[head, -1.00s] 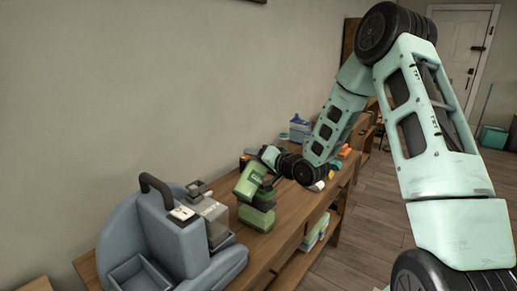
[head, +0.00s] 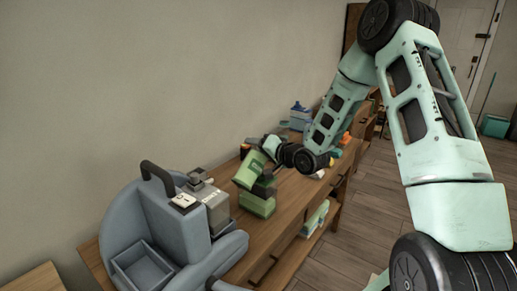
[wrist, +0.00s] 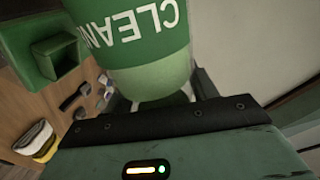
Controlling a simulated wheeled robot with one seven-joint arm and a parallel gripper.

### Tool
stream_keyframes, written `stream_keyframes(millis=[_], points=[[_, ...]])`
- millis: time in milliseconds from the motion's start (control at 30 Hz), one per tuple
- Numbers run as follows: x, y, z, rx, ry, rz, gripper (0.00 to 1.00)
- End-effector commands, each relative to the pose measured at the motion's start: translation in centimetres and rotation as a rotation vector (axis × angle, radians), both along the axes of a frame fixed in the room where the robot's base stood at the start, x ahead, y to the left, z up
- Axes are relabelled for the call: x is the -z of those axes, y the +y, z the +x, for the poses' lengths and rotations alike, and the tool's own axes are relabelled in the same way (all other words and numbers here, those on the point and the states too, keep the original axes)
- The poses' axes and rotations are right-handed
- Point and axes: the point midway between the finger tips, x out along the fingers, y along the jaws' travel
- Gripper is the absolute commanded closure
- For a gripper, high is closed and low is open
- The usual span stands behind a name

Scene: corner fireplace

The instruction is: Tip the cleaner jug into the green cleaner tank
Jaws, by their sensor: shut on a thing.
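The cleaner jug (head: 250,170) is green with a darker label band, and it is held tilted in the head view. In the wrist view the jug (wrist: 140,40) fills the top, with upside-down white letters starting "CLEAN". My gripper (head: 270,151) is shut on the jug, coming in from its right. The green cleaner tank (head: 257,207) stands upright on the wooden bench, with a dark part at its top. The jug is just above the tank. I cannot see its mouth or any liquid.
A blue-grey cleaning machine (head: 165,225) with a black handle stands at the bench's near left, close to the tank. A blue container (head: 298,115) and small coloured items (head: 338,150) lie farther back on the bench (head: 285,215). The wall is close behind.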

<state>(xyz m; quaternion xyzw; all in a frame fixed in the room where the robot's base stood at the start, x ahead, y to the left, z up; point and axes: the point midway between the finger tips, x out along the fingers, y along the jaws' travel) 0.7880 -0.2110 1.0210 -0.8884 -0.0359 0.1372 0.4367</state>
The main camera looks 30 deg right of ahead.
Motion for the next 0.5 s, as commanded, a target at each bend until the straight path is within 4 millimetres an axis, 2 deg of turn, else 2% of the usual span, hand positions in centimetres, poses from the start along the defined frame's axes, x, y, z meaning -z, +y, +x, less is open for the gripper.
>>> stream_keyframes(millis=[500], points=[[0.11,0.11,0.04,-0.001,0.009,0.033,0.96]])
